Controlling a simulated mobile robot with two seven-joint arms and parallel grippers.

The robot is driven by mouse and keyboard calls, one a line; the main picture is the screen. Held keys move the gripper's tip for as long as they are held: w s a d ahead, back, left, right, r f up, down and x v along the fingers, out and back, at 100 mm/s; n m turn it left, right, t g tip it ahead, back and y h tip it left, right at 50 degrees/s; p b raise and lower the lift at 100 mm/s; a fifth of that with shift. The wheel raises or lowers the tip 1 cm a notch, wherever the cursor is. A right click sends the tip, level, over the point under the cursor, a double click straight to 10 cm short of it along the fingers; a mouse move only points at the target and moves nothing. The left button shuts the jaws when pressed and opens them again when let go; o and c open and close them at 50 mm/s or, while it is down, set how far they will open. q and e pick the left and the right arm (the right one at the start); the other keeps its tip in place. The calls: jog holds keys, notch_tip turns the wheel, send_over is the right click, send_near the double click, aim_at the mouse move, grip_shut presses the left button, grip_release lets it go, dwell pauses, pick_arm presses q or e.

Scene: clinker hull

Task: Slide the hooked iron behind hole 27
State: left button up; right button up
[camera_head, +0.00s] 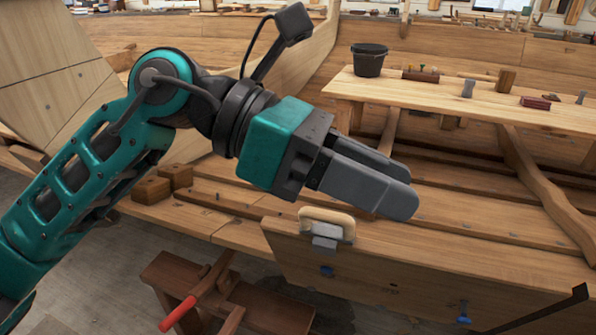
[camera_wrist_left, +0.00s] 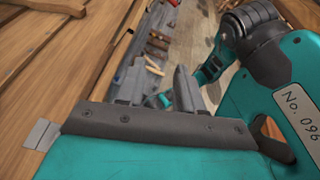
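My left gripper (camera_head: 398,188) hangs above the hull planking with its two grey fingers apart and nothing visible between them. The fingers also show apart in the left wrist view (camera_wrist_left: 158,80). A thin dark bar with a bent end (camera_head: 545,309), which looks like the hooked iron, enters at the lower right of the head view, in front of the plank. Its lower end and whatever holds it are out of frame. A dark hole (camera_head: 393,288) shows in the plank face (camera_head: 300,255); I cannot read any hole number. My right gripper is not in view.
A wooden loop-handled block with a grey metal part (camera_head: 325,228) sits on the plank's top edge below my left gripper. Blue fittings (camera_head: 463,318) stick out of the plank face. A bench (camera_head: 440,92) with a black bucket (camera_head: 369,60) and tools stands behind.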

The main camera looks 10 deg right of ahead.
pick_arm(q)
notch_tip(320, 180, down, 3)
jog(key=w+a+m+t+y, duration=0.2)
jog(key=t+y, duration=0.2)
jog(key=m+t+y+b, duration=0.1)
jog(key=t+y, duration=0.3)
jog(key=t, duration=0.1)
send_near(324, 213)
jog(key=b+x, duration=0.3)
jog(key=x, duration=0.5)
jog(key=shift+f+b, duration=0.1)
jog(key=shift+b, duration=0.2)
jog(key=shift+w+d+f+b, duration=0.1)
jog(key=shift+d+f+b, duration=0.3)
jog(key=shift+f, duration=0.2)
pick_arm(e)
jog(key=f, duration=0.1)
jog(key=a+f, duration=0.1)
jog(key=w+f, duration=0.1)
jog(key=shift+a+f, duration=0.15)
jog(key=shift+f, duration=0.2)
pick_arm(q)
grip_shut()
